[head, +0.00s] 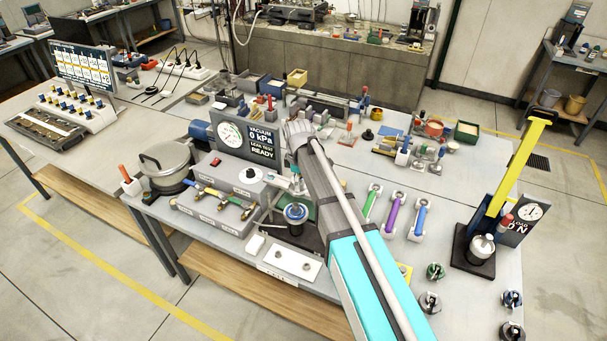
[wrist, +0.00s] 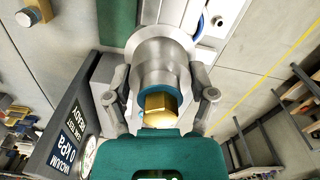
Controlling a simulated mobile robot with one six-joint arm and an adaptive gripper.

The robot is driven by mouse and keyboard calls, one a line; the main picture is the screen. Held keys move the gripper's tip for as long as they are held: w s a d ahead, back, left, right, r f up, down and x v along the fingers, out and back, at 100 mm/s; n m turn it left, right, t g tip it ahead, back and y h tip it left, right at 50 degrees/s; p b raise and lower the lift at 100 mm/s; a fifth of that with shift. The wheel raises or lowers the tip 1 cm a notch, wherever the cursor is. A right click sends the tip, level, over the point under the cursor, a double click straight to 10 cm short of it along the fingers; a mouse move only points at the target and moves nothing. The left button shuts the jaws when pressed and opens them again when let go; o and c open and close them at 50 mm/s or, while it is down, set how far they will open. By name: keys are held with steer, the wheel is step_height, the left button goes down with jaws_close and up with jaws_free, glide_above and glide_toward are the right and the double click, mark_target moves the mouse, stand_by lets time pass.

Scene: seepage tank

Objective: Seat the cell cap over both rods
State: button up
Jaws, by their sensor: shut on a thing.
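In the wrist view, the two grey fingers of my gripper (wrist: 160,84) are closed on opposite sides of a round grey metal piece (wrist: 165,58), which I take for the cell cap. A blue ring (wrist: 143,88) and a brass hexagonal fitting (wrist: 160,106) lie in line with it, between the fingers. In the head view, my gripper (head: 292,184) is low over the front bench, just behind a round metal fitting with a blue ring (head: 295,213). My arm covers much of this area. I cannot make out either rod, or whether the cap touches anything beneath it.
A vacuum panel (head: 247,137) reading 0 kPa stands close behind my gripper. A valve block (head: 225,195) and a lidded metal pot (head: 165,170) are on the left. A white plate (head: 291,260) lies in front. Coloured-handled tools (head: 393,212) and a yellow-levered press (head: 513,175) are on the right.

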mark_target(295, 193)
steer(key=shift+s+a+r+p, duration=0.25)
steer(key=shift+s+r+p, duration=0.45)
steer(key=shift+r, duration=0.2)
steer(key=shift+s+a+r+p, duration=0.2)
steer(key=shift+s+r+p, duration=0.35)
steer(key=shift+s+r, duration=0.3)
steer(key=shift+w+f, duration=0.1)
steer(key=shift+f, duration=0.05)
steer(key=shift+f+b, duration=2.8)
steer(key=shift+b, duration=0.15)
steer(key=shift+f+b, duration=2.3)
steer(key=shift+f, duration=0.05)
steer(key=o, duration=1.2)
steer(key=shift+r, duration=0.1)
steer(key=shift+o, duration=0.2)
steer(key=shift+r, duration=0.15)
